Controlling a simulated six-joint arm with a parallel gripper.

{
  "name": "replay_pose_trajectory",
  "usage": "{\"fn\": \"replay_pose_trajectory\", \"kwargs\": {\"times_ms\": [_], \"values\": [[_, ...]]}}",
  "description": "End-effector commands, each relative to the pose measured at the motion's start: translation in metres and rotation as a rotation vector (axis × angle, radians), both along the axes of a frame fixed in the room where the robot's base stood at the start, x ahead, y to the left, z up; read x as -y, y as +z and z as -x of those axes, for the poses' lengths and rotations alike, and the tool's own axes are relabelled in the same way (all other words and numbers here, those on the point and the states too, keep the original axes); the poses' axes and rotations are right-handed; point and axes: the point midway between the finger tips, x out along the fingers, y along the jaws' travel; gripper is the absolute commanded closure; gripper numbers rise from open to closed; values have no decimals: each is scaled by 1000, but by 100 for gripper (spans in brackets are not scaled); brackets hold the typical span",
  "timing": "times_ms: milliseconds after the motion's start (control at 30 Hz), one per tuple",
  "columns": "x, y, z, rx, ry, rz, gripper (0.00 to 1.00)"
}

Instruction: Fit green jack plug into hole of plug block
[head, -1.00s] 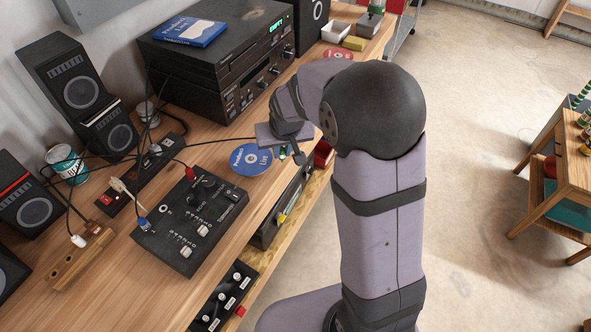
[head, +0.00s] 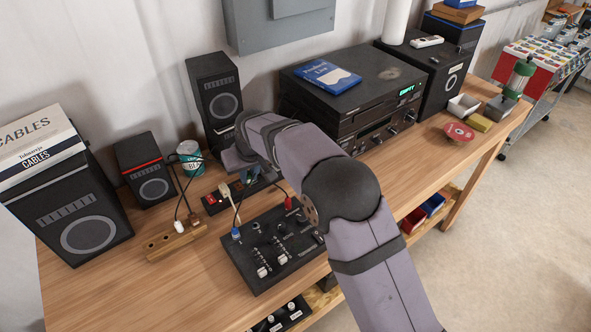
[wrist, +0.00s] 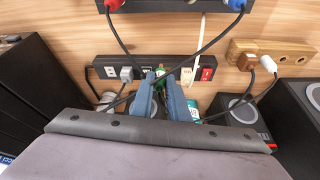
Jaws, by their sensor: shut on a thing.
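My gripper (wrist: 162,76) shows its two blue fingers in the wrist view, shut on the green jack plug (wrist: 159,70), of which only a small green part shows between the fingertips. In the head view my gripper (head: 250,177) is over the power strip behind the mixer, and the plug cannot be made out. The plug block (head: 172,243) is a long wooden block to the left of the mixer; a white plug and a brown plug are at its right end, with open holes to the left. In the wrist view the block (wrist: 297,48) is at the upper right, apart from my gripper.
The power strip (wrist: 107,69) with plugs and cables lies under my gripper. The black mixer (head: 262,278) has red and blue plugs. A teal can (head: 188,149) and speakers (head: 150,182) stand behind the block. Dark cables cross the wrist view. Bare table lies in front of the block.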

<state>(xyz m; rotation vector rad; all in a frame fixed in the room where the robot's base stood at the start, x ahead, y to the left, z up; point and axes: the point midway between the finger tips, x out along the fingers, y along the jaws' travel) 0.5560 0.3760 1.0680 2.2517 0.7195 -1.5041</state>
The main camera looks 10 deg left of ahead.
Motion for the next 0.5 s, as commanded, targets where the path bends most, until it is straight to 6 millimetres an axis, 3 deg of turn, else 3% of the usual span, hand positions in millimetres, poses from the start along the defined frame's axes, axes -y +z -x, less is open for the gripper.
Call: {"fn": "replay_pose_trajectory", "kwargs": {"times_ms": [33, 200, 500], "values": [[-24, 4, 11, 1, 43, -1, 100], [-89, 9, 49, 0, 177, 0, 100], [-181, 15, 134, -1, 392, -1, 100]]}}
